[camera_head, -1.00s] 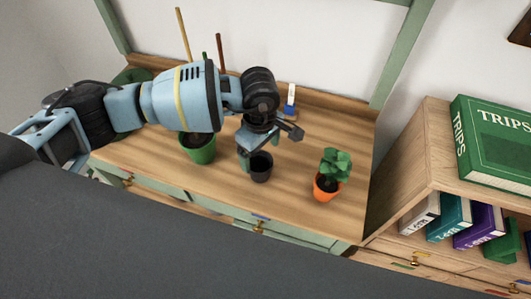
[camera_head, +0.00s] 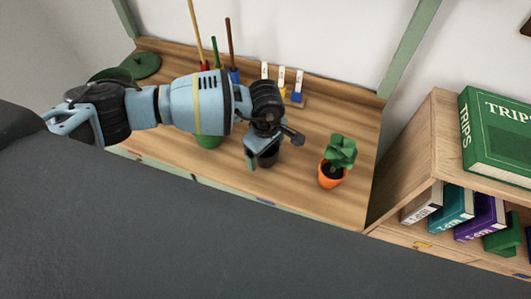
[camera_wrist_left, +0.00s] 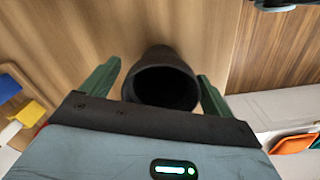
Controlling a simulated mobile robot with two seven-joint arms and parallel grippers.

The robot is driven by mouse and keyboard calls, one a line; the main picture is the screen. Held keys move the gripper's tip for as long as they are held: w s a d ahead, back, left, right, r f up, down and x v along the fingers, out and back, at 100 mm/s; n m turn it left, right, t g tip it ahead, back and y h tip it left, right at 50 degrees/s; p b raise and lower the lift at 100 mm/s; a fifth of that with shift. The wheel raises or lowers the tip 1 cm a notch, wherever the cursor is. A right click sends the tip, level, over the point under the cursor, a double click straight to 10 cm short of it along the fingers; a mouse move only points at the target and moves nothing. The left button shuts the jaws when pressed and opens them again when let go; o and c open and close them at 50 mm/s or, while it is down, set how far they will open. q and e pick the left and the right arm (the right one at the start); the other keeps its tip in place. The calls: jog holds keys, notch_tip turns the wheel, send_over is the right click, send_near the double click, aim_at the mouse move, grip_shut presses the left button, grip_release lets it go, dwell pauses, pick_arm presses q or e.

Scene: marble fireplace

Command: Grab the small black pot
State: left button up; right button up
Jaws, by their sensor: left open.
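The small black pot (camera_head: 268,160) stands on the wooden desk top, partly hidden behind my left gripper (camera_head: 262,158) in the head view. In the left wrist view the black pot (camera_wrist_left: 160,58) shows its dark open mouth. My left gripper (camera_wrist_left: 158,88) is open there, with one green finger on each side of the pot. A gap shows at each side; whether a fingertip touches the pot is hard to tell. My right gripper is not in view.
An orange pot with a plant (camera_head: 331,175) stands to the right on the desk (camera_head: 310,205). A green pot (camera_head: 207,141) is partly hidden under my left arm. Small colored tools (camera_head: 298,90) stand at the back. A bookshelf (camera_head: 400,175) is at the right.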

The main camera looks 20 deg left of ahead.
pick_arm(q)
jog(key=shift+f, duration=0.6)
jog(key=c, duration=1)
jog(key=shift+r, duration=0.1)
jog(key=shift+c, duration=0.2)
notch_tip(320, 180, up, 4)
jog(key=shift+s+f, duration=0.1)
jog(key=shift+f, duration=0.1)
jog(key=s+a, duration=0.2)
jog(key=s, duration=0.5)
jog(key=s+a+r, duration=0.1)
jog(key=s+a, duration=0.1)
jog(key=s, duration=0.6)
jog(key=shift+a, duration=0.3)
